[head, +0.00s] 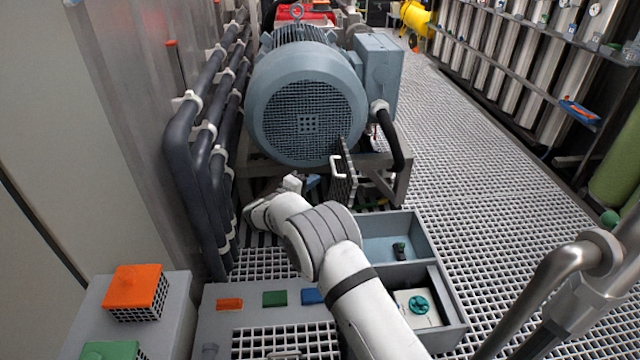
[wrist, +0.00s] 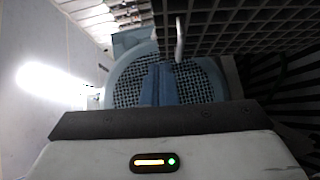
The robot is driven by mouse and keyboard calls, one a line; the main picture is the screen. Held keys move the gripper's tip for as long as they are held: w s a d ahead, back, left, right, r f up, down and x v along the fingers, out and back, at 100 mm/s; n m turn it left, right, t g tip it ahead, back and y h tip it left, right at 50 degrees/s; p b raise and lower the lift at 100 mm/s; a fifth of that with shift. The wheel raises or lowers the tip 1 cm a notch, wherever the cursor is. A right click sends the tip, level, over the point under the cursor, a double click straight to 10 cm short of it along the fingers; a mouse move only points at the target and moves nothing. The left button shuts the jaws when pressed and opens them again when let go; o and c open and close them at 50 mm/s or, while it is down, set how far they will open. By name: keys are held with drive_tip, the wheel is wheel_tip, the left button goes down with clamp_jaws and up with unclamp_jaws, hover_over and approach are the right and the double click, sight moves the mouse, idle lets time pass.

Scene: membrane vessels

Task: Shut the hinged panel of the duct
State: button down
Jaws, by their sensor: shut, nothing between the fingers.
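The hinged panel (head: 348,180) is a dark mesh plate with a white handle (head: 337,168). It stands open, roughly upright and seen nearly edge-on, in front of the motor in the head view. In the wrist view the panel (wrist: 250,28) fills the top right as a dark grid, with its handle (wrist: 179,40) hanging at its left part. My gripper (wrist: 159,83) is shut and empty, its blue-grey fingers just below the handle in the picture; I cannot tell whether they touch. The duct opening is not clearly visible behind my arm.
A large blue-grey motor (head: 305,105) stands behind the panel. Dark pipes (head: 188,150) run along the left wall. An open grey bin (head: 440,290) with small parts lies right of my arm. The grated floor (head: 480,190) at the right is clear.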

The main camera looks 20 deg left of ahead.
drive_tip(key=b, duration=0.1)
approach(348, 167)
drive_tip(key=w+a, duration=0.2)
drive_tip(key=w, duration=0.2)
drive_tip(key=shift+w+d+f+b, duration=0.15)
drive_tip(key=shift+w+d+b, duration=0.25)
drive_tip(key=shift+d, duration=0.45)
drive_tip(key=shift+w+d+f+b, duration=0.15)
drive_tip(key=shift+w+d, duration=0.3)
drive_tip(key=shift+d, duration=0.35)
